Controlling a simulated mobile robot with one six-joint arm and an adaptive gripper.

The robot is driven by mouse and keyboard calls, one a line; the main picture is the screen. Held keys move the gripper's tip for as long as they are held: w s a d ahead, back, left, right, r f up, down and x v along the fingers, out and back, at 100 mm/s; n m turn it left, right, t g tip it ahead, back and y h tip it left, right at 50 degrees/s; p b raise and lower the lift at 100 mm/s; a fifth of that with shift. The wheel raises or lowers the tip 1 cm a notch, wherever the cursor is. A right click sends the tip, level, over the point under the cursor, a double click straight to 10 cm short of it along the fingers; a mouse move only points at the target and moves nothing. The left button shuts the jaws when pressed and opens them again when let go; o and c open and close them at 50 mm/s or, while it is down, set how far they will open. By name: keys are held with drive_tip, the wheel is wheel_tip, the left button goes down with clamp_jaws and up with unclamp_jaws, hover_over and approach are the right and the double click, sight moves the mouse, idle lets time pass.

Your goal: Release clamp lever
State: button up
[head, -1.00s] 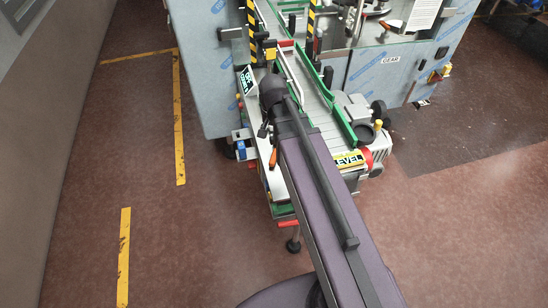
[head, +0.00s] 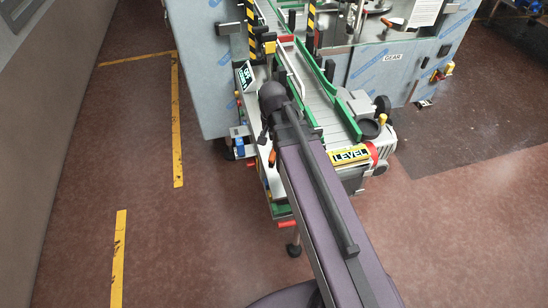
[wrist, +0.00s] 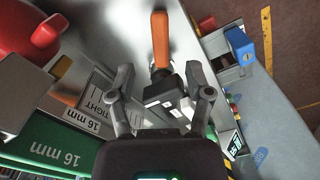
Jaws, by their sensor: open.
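The clamp lever has an orange handle (wrist: 160,40) on a dark pivot, above a bare grey metal surface in the wrist view. A bit of its orange handle (head: 271,158) also shows in the head view, beside my arm. My gripper (wrist: 160,82) is open, with one dark finger on each side of the lever's lower end. The orange handle sticks up past the fingertips, between their lines. I cannot tell whether either finger touches the lever. In the head view my arm hides most of the gripper and clamp.
A red rounded part (wrist: 25,30) is close at the left. Green-and-grey plates marked 16 mm (wrist: 75,117) lie at lower left. A blue block (wrist: 238,42) is at the right. Green conveyor rails (head: 340,100) run beyond my arm. The brown floor at left is clear.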

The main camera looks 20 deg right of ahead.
sight(273, 155)
drive_tip(key=shift+f+b, duration=3.5)
drive_tip(key=shift+f, duration=0.25)
